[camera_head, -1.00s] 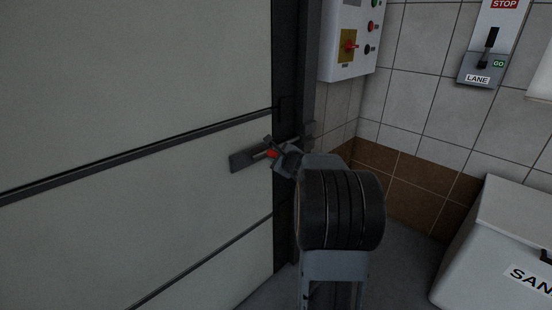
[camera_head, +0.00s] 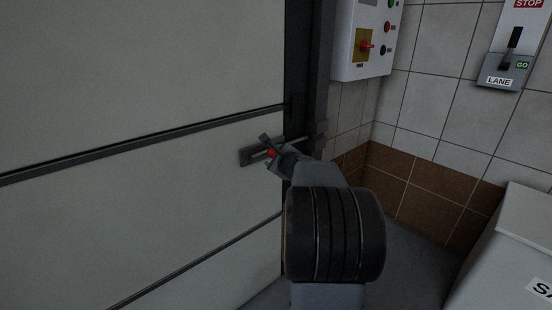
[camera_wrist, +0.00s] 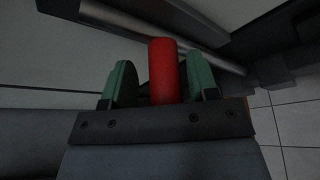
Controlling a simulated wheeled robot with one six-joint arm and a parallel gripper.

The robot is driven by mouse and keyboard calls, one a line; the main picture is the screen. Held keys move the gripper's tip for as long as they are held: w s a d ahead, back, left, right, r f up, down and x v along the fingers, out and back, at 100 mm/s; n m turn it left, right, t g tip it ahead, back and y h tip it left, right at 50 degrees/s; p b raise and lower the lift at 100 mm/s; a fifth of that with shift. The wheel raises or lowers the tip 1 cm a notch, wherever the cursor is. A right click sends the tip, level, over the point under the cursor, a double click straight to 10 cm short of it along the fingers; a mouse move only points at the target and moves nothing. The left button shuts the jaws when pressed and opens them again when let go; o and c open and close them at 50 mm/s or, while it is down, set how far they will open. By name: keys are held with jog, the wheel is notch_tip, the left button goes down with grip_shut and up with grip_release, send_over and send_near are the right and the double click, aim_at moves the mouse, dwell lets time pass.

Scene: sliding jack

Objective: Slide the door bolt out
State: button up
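The door bolt (camera_head: 248,157) is a dark metal slide on a flat plate near the right edge of the pale panelled door. Its red handle (camera_head: 272,153) sticks out. Its rod runs right toward a dark bracket (camera_head: 320,128) on the frame. My gripper (camera_head: 275,157) is at the handle. In the wrist view the red handle (camera_wrist: 163,70) stands between the two green fingertips of my gripper (camera_wrist: 160,85). The fingers are apart, with a gap on the left and the handle closer to the right finger. Contact is not clear. The metal rod (camera_wrist: 125,22) passes behind the handle.
A white control box (camera_head: 362,40) with a red switch hangs right of the door frame. A lane lever panel (camera_head: 508,65) is on the tiled wall. A pale bin (camera_head: 520,240) stands at lower right. My own arm hides part of the frame.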

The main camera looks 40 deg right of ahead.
jog(key=shift+s+d+r, duration=0.1)
jog(key=shift+s+r, duration=0.1)
jog(key=shift+s, duration=0.15)
jog(key=p+v, duration=0.3)
jog(key=v, duration=1)
jog(key=shift+s, duration=0.1)
